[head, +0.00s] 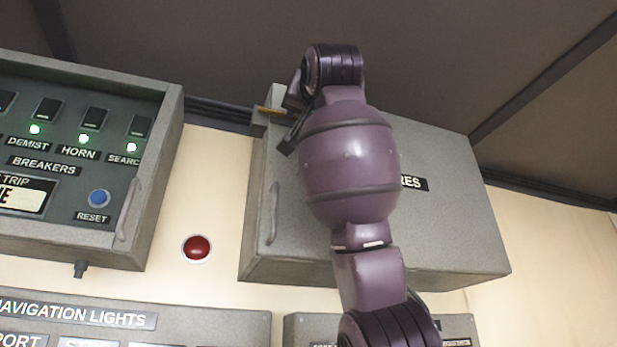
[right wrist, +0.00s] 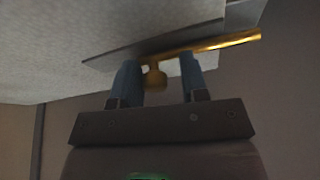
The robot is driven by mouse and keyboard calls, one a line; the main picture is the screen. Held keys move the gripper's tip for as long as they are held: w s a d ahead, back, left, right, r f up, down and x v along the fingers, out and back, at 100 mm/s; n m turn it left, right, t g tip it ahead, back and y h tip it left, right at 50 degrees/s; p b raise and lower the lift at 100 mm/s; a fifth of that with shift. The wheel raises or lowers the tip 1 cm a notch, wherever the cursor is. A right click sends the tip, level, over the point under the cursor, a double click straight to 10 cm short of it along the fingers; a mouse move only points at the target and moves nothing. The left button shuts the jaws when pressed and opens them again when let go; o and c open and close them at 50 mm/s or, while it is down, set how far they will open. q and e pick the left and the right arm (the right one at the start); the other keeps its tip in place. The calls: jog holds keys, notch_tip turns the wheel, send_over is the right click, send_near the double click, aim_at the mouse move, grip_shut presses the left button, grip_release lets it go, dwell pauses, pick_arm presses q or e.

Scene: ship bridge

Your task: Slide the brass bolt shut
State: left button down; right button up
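The brass bolt (right wrist: 225,42) shows in the right wrist view as a thin rod along the edge of the grey cabinet, with a round brass knob (right wrist: 154,80) hanging below it. In the head view a short piece of the bolt (head: 268,110) shows at the upper left corner of the closed grey cabinet (head: 450,220). My right gripper (right wrist: 160,72) is open, with its two fingers on either side of the knob. The knob is close to the left finger, with a gap to the right finger; whether it touches is unclear. My right arm hides much of the cabinet front. My left gripper is out of view.
A breaker panel (head: 60,165) with lit green lamps and a blue reset button (head: 99,198) is at the left. A red button (head: 196,248) sits on the wall between. A navigation lights panel (head: 200,322) lies below. The ceiling is close above.

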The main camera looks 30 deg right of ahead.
jog(key=shift+o, duration=0.5)
jog(key=shift+a, duration=0.1)
jog(key=shift+d, duration=0.2)
jog(key=b+v, duration=0.3)
jog(key=v, duration=0.7)
jog(key=shift+s+a+b, duration=0.15)
jog(key=shift+s+b, duration=0.2)
jog(key=shift+f, duration=0.15)
